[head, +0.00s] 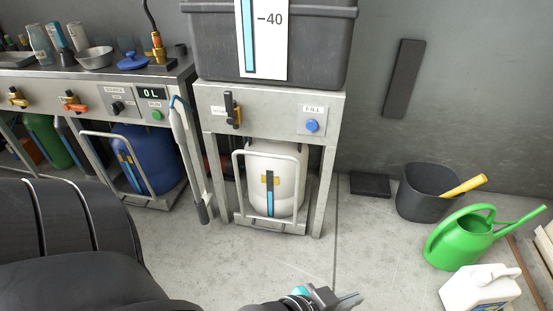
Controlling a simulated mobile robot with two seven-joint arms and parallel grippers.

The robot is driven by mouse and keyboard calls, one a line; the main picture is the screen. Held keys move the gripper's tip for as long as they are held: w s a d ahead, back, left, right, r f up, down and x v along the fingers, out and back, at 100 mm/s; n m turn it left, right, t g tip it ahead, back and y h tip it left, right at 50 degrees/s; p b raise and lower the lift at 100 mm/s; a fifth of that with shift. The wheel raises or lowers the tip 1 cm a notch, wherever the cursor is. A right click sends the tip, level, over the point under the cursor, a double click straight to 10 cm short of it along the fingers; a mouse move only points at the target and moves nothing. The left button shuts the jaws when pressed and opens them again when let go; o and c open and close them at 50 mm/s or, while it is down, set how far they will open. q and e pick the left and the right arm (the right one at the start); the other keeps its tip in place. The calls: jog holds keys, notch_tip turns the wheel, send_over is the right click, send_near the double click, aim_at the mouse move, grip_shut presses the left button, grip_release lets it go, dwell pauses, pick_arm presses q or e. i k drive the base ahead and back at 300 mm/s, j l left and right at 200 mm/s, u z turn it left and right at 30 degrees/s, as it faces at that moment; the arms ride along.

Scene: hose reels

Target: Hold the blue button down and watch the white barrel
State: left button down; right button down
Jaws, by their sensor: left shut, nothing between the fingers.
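The blue button (312,125) sits under a "FILL" label on the right of the metal stand's front panel. Nothing touches it. The white barrel (288,185) stands upright below the panel, behind a light tubular guard frame. A blue level strip with a yellowish bracket shows on its front. My left gripper (348,299) is at the bottom edge of the head view, shut and empty, its fingers pointing right. It is apart from the stand, well below the button in the picture. My right gripper is not in view.
A dark tank (310,40) marked 40 sits on the stand. A black lever (231,108) is left of the button. A blue barrel (152,160) stands further left. A dark bucket (430,195), green watering can (462,240) and white jug (480,290) are at right.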

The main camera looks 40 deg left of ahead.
aim_at(312, 124)
jog(key=i+j, duration=0.1)
jog(key=j, duration=0.85)
jog(key=i+j+z, duration=0.1)
jog(key=j, duration=0.35)
jog(key=i, duration=0.05)
